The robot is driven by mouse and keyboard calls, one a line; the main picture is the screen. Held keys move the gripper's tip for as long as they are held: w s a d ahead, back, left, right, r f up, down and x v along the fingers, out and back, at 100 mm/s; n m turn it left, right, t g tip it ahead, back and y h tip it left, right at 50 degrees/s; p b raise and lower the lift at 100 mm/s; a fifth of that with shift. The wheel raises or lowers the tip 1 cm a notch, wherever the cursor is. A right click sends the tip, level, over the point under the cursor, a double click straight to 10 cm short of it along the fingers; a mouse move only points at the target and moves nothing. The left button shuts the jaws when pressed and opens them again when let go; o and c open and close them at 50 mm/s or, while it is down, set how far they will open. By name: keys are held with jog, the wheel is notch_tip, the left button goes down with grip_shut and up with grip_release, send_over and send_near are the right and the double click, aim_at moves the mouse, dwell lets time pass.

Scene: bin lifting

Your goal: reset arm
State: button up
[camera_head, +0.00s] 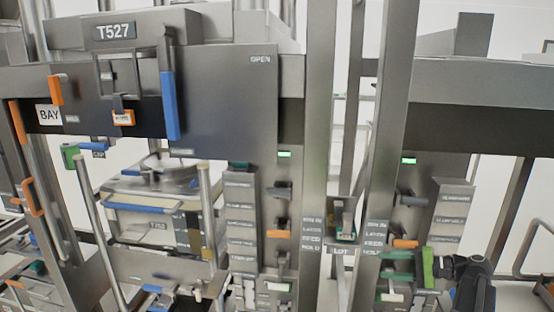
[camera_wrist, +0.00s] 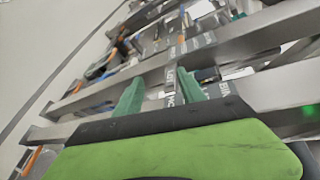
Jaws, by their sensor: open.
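My gripper (camera_head: 386,273) is at the lower right of the head view. Its bright green body sits at the end of my dark arm, with teal fingers pointing left. In the wrist view the two teal fingers (camera_wrist: 160,80) stand apart with nothing held between them. The gripper is in front of the right-hand panel column (camera_head: 450,215) of the rack. I cannot tell from these views whether it touches the panel.
A grey metal rack fills the view, with a T527 sign (camera_head: 114,31), a blue handle (camera_head: 169,105) and an orange-tabbed latch (camera_head: 122,117). A bin (camera_head: 155,225) sits at lower left. Two upright posts (camera_head: 320,130) stand left of my gripper.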

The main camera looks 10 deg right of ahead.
jog(key=w+a+f+n+g, duration=0.2)
jog(key=w+a+f+g, duration=0.1)
jog(key=a, duration=0.9)
jog(key=w+a+f+n+g, duration=0.2)
jog(key=a+f+g, duration=0.1)
jog(key=a, duration=0.8)
jog(key=s+a+f+n+g+h, duration=0.25)
jog(key=a+f+h, duration=0.2)
jog(key=a, duration=0.45)
jog(key=s+a+f+n+g+h, duration=0.25)
jog(key=s+a+f, duration=0.2)
jog(key=a, duration=0.45)
jog(key=d+f+n+t+h, duration=0.1)
jog(key=d+h, duration=0.3)
jog(key=d, duration=0.4)
jog(key=shift+w+d+f+n+t+h, duration=0.3)
jog(key=shift+d+f, duration=0.1)
jog(key=shift+f, duration=0.25)
